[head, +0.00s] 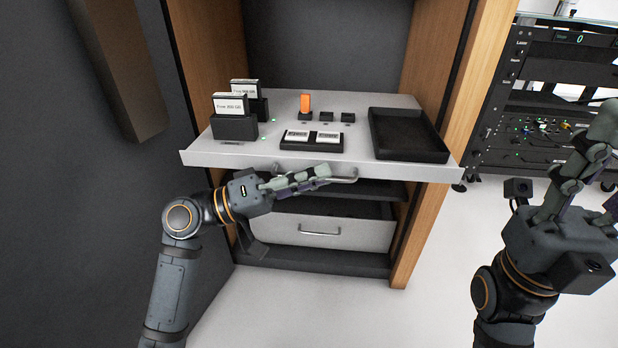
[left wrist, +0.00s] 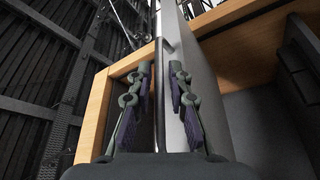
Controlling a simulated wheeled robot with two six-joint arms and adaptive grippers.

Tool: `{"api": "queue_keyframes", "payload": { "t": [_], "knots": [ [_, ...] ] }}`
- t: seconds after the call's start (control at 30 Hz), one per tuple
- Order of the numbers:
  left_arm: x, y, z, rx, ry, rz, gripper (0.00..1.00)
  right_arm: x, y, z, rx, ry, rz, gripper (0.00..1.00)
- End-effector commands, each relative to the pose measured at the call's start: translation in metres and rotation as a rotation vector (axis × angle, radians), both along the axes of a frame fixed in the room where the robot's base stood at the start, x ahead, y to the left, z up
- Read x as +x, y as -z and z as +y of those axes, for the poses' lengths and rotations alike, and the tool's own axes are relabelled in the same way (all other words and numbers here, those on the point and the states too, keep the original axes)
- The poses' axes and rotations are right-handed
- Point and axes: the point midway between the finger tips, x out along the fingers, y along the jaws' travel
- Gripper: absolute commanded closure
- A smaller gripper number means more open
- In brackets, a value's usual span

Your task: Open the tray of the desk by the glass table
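The desk's light grey tray (head: 265,158) stands out in front of the wooden cabinet's sides. A metal bar handle (head: 345,178) runs along below its front edge. My left gripper (head: 318,176) is at this handle, under the tray's front edge, and covers part of it. In the left wrist view, the fingers (left wrist: 160,85) are apart, with a thin bar between them and the tray's pale front (left wrist: 196,110) just beyond. I see no clear grip on the bar. My right gripper (head: 608,155) is raised at the right edge, partly cut off, fingers apart and empty.
On the tray are black holders with labelled drives (head: 231,103), an orange piece (head: 305,102) and a black bin (head: 408,135). A rack (head: 545,100) stands at right; the floor in front is clear.

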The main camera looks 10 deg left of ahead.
Motion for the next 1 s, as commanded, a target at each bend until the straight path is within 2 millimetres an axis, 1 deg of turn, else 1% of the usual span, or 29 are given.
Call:
{"api": "queue_keyframes", "payload": {
  "t": [0.17, 0.4, 0.6, 0.8, 1.0],
  "knots": [
    [-0.004, 0.005, 0.012, 0.009, -0.001, -0.001, 0.81, 0.0, 0.0, 0.0, -0.003, 0.0, 0.001, 0.6],
    [-0.015, 0.012, 0.042, 0.011, 0.0, 0.002, 0.81, 0.0, 0.0, 0.001, -0.004, -0.001, 0.001, 0.6],
    [-0.022, 0.016, 0.06, 0.007, 0.003, -0.002, 0.81, 0.0, 0.001, 0.001, -0.004, -0.001, 0.002, 0.6],
    [-0.024, 0.016, 0.068, 0.002, -0.001, 0.001, 0.81, 0.0, 0.001, 0.001, -0.005, -0.001, 0.002, 0.6],
    [-0.024, 0.016, 0.069, -0.001, -0.002, 0.0, 0.81, 0.0, 0.001, 0.001, -0.005, -0.001, 0.002, 0.6]
  ]
}}
